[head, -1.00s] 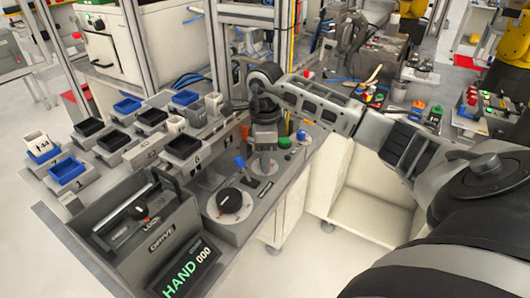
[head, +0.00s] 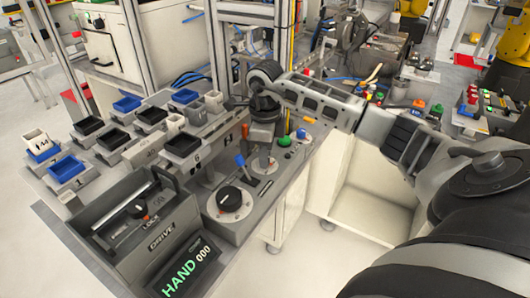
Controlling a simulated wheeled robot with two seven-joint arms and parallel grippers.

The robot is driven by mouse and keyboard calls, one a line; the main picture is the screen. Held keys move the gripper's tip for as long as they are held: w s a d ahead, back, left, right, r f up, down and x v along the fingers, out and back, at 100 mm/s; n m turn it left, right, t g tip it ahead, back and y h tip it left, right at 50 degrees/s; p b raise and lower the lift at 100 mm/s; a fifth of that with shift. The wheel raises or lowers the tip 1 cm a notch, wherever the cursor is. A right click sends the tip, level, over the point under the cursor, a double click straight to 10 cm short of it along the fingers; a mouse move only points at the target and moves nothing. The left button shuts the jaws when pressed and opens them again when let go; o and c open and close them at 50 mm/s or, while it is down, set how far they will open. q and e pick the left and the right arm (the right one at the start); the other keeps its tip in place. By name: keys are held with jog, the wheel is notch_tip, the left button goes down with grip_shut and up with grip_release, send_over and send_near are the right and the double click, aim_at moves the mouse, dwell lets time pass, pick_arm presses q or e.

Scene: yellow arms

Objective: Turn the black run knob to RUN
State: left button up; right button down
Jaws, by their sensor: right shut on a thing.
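My right gripper (head: 262,153) points down over a pale round plate (head: 270,167) on the grey console (head: 205,222). It is shut on what appears to be the black run knob on that plate. The jaws hide the knob, so its pointer and setting cannot be read. A large black knob on a pale dial (head: 229,199) sits nearer on the console, apart from the gripper. The display (head: 190,266) reads HAND 000. My left gripper is not in view.
A box with a bar handle (head: 130,216) is at front left. Blue and black bins (head: 66,170) stand behind it.

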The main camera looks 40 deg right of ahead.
jog(key=m, duration=0.4)
jog(key=shift+m, duration=0.3)
jog(key=m, duration=0.3)
jog(key=shift+m, duration=0.3)
jog(key=m, duration=0.4)
jog(key=shift+r, duration=0.1)
jog(key=shift+m, duration=1.7)
jog(key=c, duration=1.2)
grip_release()
